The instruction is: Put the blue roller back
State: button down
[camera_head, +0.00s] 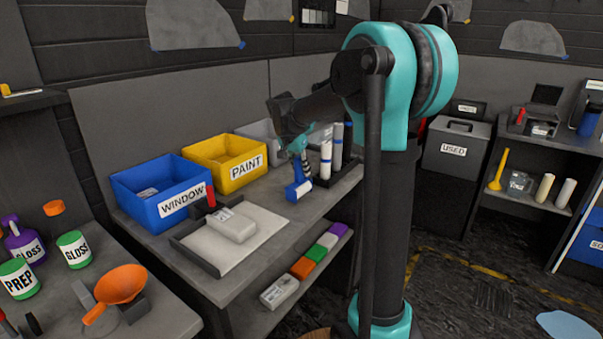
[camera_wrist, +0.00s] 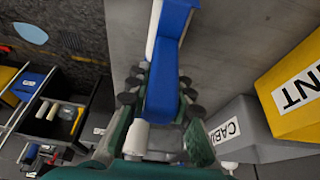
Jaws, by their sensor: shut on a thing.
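The blue roller (camera_head: 292,194) is in my gripper (camera_head: 300,147) in the head view, above or at the grey bench, with its blue and white end hanging low. I cannot tell whether it touches the bench top. In the wrist view the blue roller (camera_wrist: 163,95) runs between the fingers of my gripper (camera_wrist: 160,92), which are shut on it. A dark rack (camera_head: 322,181) with upright white rollers (camera_head: 326,160) stands just right of my gripper; my arm partly hides this area.
A blue WINDOW bin (camera_head: 150,190), a yellow PAINT bin (camera_head: 218,160) and a grey bin (camera_head: 258,130) line the bench's back. A tray (camera_head: 205,250) with a pale box lies at the front. The bench top (camera_head: 318,197) is bare near the roller.

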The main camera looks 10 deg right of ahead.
jog(key=shift+f, duration=0.8)
jog(key=c, duration=1.3)
grip_release()
jog(key=shift+f, duration=0.1)
jog(key=shift+c, duration=0.2)
jog(key=v, duration=1.2)
jog(key=s+d+f+n+y, duration=0.1)
jog(key=s+d+f+n, duration=0.2)
jog(key=s+f, duration=1)
jog(key=s+d+f+n+t+y, duration=0.1)
jog(key=s+f+n, duration=0.5)
jog(key=s+f, duration=0.7)
jog(key=shift+s+d+f+y, duration=0.35)
jog(key=shift+s+d+y, duration=0.25)
jog(key=shift+s+d, duration=0.45)
jog(key=shift+w+d, duration=0.1)
